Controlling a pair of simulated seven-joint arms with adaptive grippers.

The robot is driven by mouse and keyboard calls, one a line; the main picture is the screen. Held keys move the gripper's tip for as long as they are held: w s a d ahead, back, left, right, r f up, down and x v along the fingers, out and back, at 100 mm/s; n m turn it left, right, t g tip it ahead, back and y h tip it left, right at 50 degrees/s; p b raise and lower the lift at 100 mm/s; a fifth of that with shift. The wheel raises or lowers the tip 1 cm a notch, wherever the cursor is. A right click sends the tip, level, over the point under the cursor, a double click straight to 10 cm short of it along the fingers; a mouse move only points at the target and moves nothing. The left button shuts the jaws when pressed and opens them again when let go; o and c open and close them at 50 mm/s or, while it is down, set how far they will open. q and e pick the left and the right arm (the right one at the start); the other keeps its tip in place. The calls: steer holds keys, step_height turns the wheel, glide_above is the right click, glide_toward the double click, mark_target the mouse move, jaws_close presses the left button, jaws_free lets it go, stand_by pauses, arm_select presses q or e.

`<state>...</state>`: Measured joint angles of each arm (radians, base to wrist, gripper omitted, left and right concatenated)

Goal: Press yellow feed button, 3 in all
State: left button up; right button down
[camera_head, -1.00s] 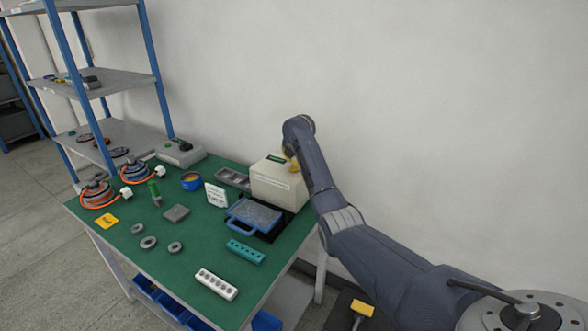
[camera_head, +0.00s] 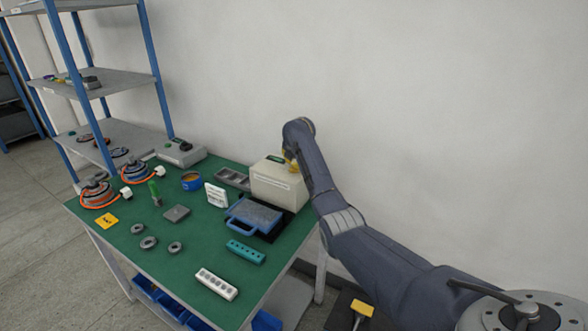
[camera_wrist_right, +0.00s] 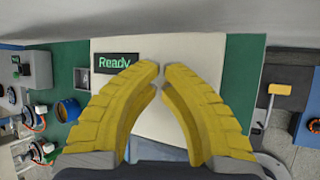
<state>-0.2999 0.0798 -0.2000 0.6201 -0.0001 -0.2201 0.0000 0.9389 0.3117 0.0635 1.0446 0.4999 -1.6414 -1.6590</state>
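The beige box-shaped machine (camera_head: 277,184) stands at the back right of the green table, with a small dark display on its top. In the right wrist view the display (camera_wrist_right: 114,62) reads "Ready" in green. My right gripper (camera_head: 291,166) is over the right part of the machine's top. In the right wrist view its two yellow fingers (camera_wrist_right: 160,68) have their tips almost together, with nothing seen between them. I cannot make out the yellow feed button; the yellow fingers may hide it. Whether the fingertips touch the machine is unclear. My left gripper is not in view.
A blue case (camera_head: 254,216) lies in front of the machine, with a white sign (camera_head: 216,195) and a grey tray (camera_head: 233,179) to the left. A teal block (camera_head: 245,252) and a white holed strip (camera_head: 216,284) lie nearer. A wall rises behind the table.

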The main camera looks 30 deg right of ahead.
stand_by(0.6)
steer(key=shift+r, duration=0.85)
steer(key=shift+r, duration=2.5)
